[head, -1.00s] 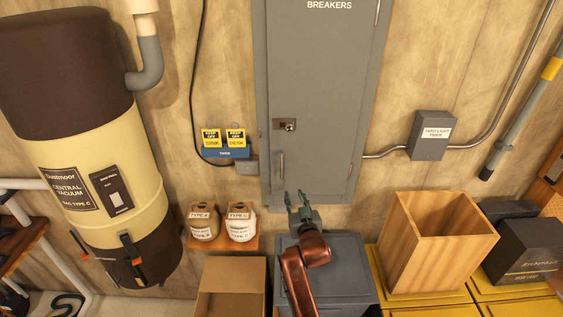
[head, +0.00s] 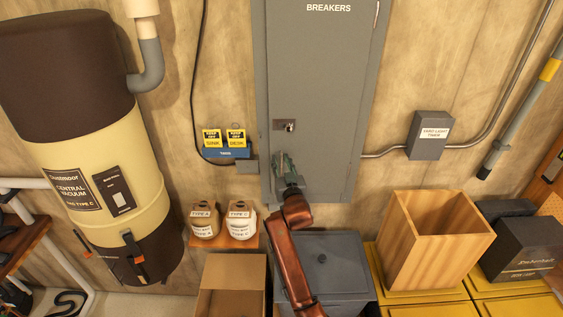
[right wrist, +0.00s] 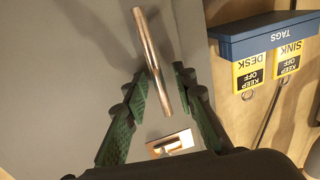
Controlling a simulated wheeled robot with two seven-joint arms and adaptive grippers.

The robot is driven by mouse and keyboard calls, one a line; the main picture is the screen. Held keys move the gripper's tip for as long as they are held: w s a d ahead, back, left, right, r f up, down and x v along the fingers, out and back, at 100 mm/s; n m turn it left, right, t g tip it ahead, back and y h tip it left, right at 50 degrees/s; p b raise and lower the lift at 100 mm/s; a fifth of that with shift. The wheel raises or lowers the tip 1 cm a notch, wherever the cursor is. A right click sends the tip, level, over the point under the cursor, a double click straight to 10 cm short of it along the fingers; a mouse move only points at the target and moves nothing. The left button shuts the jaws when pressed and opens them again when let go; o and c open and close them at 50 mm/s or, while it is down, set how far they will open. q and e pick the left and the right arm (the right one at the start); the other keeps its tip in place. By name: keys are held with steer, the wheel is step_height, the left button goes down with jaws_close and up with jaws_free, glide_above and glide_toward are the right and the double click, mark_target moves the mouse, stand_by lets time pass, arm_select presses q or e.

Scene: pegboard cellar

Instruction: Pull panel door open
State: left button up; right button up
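The grey panel door (head: 330,90) marked BREAKERS is closed flush in its frame on the wall. Its latch (head: 289,126) shows above my right gripper (head: 282,160), which is in front of the door's lower left part and hides the handle in the head view. In the right wrist view the metal bar handle (right wrist: 150,45) runs between the green fingers of my right gripper (right wrist: 166,76). The fingers are apart on both sides of the bar; I cannot tell whether either touches it. The latch also shows in the right wrist view (right wrist: 170,144). My left gripper is not in view.
A blue tag holder (head: 226,153) hangs left of the panel, and a grey timer box (head: 429,135) is at its right.

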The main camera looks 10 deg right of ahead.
steer(key=shift+c, duration=0.5)
jaws_close()
